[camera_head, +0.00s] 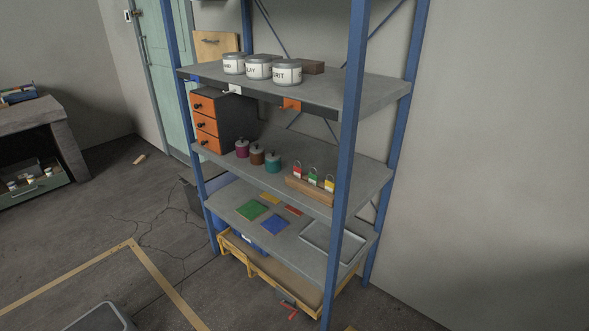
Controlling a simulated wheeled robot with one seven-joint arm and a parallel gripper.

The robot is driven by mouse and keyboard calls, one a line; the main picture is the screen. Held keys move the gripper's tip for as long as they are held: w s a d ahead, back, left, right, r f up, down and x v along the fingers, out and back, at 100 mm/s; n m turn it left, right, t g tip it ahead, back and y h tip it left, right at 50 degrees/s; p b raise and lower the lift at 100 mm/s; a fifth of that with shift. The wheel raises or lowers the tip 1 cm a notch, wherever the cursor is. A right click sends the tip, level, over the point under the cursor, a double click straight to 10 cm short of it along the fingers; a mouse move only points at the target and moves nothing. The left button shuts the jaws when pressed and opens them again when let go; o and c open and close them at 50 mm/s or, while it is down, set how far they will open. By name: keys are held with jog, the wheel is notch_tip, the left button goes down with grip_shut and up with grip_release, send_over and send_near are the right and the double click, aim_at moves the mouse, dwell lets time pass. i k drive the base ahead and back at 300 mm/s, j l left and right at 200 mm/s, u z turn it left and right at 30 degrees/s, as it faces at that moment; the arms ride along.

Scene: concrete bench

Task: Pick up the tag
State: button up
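I cannot tell for certain which thing is the tag. A small orange piece (291,105) and a small white piece (233,89) hang at the front edge of the shelf unit's upper board (375,88). On the board below, red (297,170), green (312,176) and yellow (329,183) padlock-like pieces stand in a row on a wooden block (306,189). Flat green (251,210), blue (274,224), yellow (270,197) and red (293,210) pieces lie on the lower board. My gripper is not in view.
Blue posts (347,165) frame the shelves. Labelled tins (287,73), an orange-fronted drawer box (205,122), lidded jars (273,163) and a grey tray (334,243) take up shelf room. A wooden crate (262,272) sits underneath. Floor (70,245) at the left is mostly clear.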

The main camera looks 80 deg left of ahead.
aim_at(313, 179)
jog(key=u, duration=1.85)
jog(key=i+j, duration=0.1)
jog(key=i, duration=0.4)
jog(key=i+j+z, duration=0.1)
jog(key=i, duration=0.4)
